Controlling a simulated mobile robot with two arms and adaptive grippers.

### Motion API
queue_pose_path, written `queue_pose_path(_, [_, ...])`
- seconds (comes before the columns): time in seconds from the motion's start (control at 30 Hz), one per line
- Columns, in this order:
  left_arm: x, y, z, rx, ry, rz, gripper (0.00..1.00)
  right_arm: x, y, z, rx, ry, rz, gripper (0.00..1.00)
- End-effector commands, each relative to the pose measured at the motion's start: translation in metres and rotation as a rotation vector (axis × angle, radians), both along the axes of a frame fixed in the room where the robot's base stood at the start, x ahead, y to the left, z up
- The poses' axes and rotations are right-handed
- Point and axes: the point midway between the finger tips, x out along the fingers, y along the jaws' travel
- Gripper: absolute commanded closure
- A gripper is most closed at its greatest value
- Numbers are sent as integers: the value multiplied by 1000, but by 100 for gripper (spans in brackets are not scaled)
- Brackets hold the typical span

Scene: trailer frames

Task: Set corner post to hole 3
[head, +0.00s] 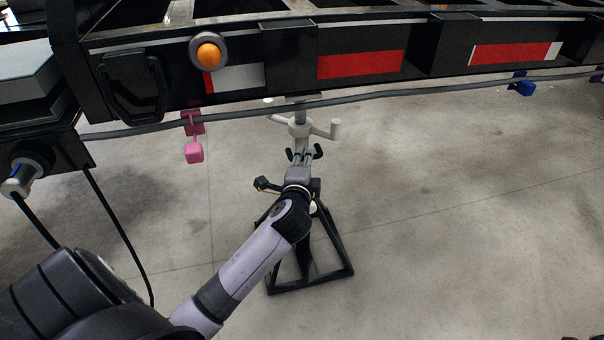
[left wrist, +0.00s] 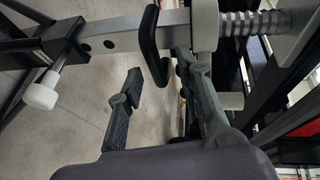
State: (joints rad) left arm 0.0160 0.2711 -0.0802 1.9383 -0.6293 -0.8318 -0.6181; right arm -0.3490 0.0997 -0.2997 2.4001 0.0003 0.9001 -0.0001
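The corner post (head: 299,130) stands under the trailer frame, with white handle arms near its top and a black base on the floor. In the left wrist view its grey square tube (left wrist: 125,36) runs across the top, with dark holes at its left part. A black hooked handle (left wrist: 149,45) sticks out from the tube. A white knob (left wrist: 40,92) sits to the left. My left gripper (left wrist: 158,72) is open, its fingers apart, with the handle's lower end between or just beyond the fingertips; contact cannot be told. It also shows in the head view (head: 301,158). My right gripper is out of view.
The black trailer frame (head: 385,92) spans the top, with red-and-white reflectors and an orange lamp (head: 208,53). A grey cable (head: 400,94) runs below it, with a pink tag (head: 194,152) and a blue one (head: 521,86). The concrete floor to the right is clear.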

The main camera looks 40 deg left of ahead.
Motion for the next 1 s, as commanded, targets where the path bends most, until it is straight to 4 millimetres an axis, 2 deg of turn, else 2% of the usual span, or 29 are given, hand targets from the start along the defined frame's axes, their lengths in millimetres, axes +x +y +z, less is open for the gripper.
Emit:
queue_pose_path(0.03, [-11,-7,1,-2,1,-3,67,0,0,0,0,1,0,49])
queue_pose_path(0.2, [-43,-22,9,-1,0,-1,67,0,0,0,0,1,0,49])
queue_pose_path(0.43, [-70,-35,16,0,0,-1,67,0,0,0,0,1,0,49])
queue_pose_path(0.8, [-75,-37,18,1,-2,0,68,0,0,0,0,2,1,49])
queue_pose_path(1.0, [-63,-43,19,28,-54,-72,81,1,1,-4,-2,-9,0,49])
